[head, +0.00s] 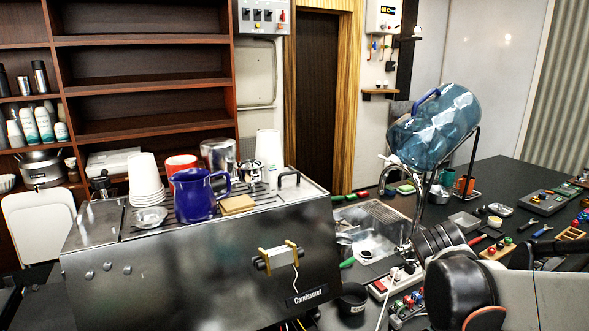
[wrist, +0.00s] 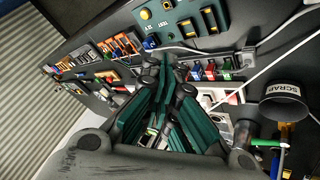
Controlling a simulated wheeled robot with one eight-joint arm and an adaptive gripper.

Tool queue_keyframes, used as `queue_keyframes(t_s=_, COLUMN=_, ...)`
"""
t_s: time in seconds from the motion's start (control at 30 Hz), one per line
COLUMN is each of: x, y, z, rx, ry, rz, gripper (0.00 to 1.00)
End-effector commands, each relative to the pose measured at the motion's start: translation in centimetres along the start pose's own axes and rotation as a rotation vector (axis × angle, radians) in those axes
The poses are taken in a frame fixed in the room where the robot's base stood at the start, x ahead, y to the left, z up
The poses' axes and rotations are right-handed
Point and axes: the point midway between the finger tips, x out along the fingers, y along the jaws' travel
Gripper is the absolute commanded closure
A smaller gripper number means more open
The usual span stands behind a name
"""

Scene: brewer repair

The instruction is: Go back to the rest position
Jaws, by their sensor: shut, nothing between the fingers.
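My gripper (wrist: 168,68) shows in the wrist view, its green-padded fingers together at the tips with nothing held. It is over the dark worktop (wrist: 130,112), with small parts and tools beyond the tips. In the head view my arm reaches in from the lower right, and I cannot make out the fingers there. The espresso machine (head: 200,285), a large steel box, stands at left centre with a blue pitcher (head: 194,197) and stacked white cups (head: 146,180) on top.
A blue water bottle (head: 436,125) lies tilted on a stand at the right. A cup marked SCRAP (wrist: 283,91) is right of my gripper in the wrist view. Tools and coloured parts crowd the worktop near my arm. Shelves (head: 145,85) stand behind.

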Motion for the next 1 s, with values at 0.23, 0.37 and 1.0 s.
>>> queue_keyframes(t_s=0.23, x=-6.3, y=-4.2, z=3.6, rx=-0.139, ry=0.087, rz=-0.189, gripper=1.00)
queue_keyframes(t_s=0.37, x=-9.1, y=-6.1, z=5.8, rx=-0.203, ry=0.137, rz=-0.281, gripper=1.00)
queue_keyframes(t_s=1.0, x=-14.8, y=-9.2, z=12.3, rx=-0.154, ry=0.171, rz=-0.522, gripper=1.00)
